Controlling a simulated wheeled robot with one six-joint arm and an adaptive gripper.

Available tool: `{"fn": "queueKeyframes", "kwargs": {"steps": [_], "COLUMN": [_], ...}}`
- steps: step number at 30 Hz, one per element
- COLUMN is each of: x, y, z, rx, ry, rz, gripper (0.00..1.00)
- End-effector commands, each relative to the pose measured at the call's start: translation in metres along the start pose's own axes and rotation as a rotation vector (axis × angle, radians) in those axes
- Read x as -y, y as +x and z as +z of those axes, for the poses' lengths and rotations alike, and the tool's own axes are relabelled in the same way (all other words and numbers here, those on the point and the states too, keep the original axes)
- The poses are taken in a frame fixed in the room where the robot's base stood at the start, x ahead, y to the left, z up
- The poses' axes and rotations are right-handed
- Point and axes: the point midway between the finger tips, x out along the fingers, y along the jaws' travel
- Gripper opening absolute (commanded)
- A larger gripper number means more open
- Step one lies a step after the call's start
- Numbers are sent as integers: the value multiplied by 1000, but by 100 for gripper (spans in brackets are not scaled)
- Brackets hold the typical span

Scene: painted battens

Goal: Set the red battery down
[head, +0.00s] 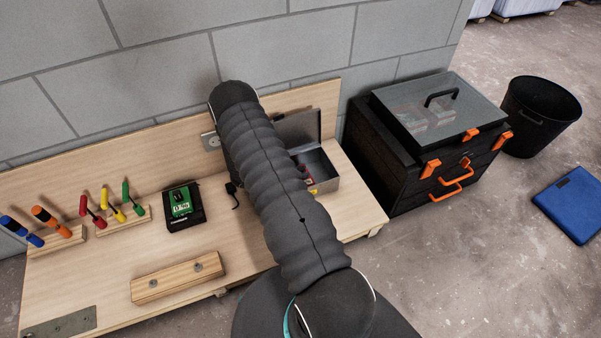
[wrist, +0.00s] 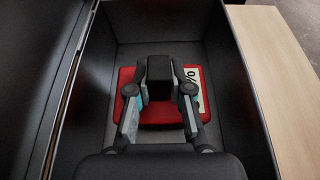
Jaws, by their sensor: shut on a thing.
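The red battery (wrist: 163,115) is inside the open metal box (wrist: 235,85), with a white label with dark marks on its right part. My gripper (wrist: 160,104) reaches down into the box, its two fingers shut on the battery from left and right. A dark block between the fingers hides part of the battery. The battery is low in the box, close to the floor; I cannot tell if it touches. In the head view the metal box (head: 326,181) stands at the bench's right end with its lid up.
The wooden bench (head: 235,228) holds a black charger (head: 195,216) with a green battery (head: 180,202), tool racks (head: 122,221) and a wooden block (head: 178,277). A black toolbox (head: 400,165) with orange latches stands right of the bench. The box walls are close around my gripper.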

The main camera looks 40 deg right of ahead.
Motion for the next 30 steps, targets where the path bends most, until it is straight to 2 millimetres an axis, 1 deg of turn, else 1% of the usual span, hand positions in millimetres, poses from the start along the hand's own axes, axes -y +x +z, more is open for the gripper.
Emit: {"fn": "queueKeyframes", "kwargs": {"steps": [4, 5, 6, 7, 8, 16, 20, 23, 30], "x": [0, 0, 0, 0, 0, 0, 0, -1, -1], "y": [1, 1, 1, 1, 1, 1, -2, -15, -63], "z": [-3, -4, -2, -2, -2, -2, 2, 0, 0], "rx": [1, 0, 0, 0, 0, 0, 0, 0, -1], "ry": [0, 0, 0, 0, 0, 0, 0, 0, 1], "rz": [0, 0, 0, 0, 0, 0, 0, 3, 4], "gripper": [0, 22, 32, 40, 45, 45, 45, 45, 45]}}
